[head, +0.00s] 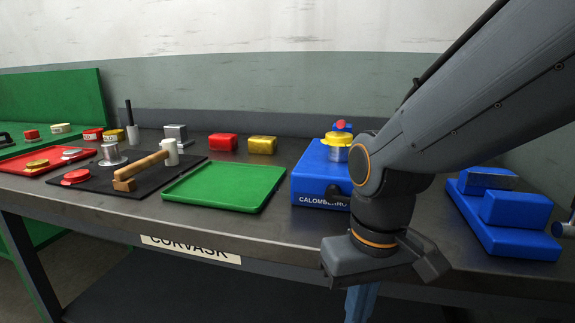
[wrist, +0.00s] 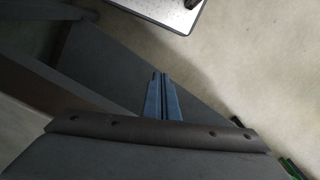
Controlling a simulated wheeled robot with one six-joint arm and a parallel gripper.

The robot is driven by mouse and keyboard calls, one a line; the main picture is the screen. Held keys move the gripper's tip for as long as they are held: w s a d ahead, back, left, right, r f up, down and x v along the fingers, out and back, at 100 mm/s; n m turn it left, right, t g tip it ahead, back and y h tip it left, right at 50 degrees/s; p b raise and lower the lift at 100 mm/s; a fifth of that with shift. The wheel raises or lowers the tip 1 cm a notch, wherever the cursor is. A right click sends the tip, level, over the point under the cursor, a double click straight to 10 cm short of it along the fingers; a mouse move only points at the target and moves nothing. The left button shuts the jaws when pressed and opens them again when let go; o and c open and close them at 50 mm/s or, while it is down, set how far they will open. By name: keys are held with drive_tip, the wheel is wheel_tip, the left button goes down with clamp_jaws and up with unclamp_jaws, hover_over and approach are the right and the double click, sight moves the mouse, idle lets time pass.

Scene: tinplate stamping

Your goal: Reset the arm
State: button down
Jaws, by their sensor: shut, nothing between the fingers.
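My gripper (head: 360,303) hangs at the front edge of the workbench (head: 285,262), below my dark grey wrist. Its blue fingers point down and are partly cut off by the bottom of the head view. In the wrist view the two blue fingers of my gripper (wrist: 161,78) lie close together, shut and empty.
A green tray (head: 225,207) lies left of the blue block. A black mat (head: 97,188) holds a wooden-handled mallet (head: 150,165) and other tools. A blue stepped fixture (head: 510,233) stands right of my arm. Pale floor (wrist: 270,60) shows below in the wrist view.

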drive_tip(key=d+r+m+p, duration=0.2)
drive_tip(key=d+r+p, duration=0.7)
drive_tip(key=p, duration=0.7)
drive_tip(key=shift+r+m+h+p, duration=0.25)
drive_tip(key=shift+m+h+p, duration=0.05)
drive_tip(key=shift+m+p, duration=0.1)
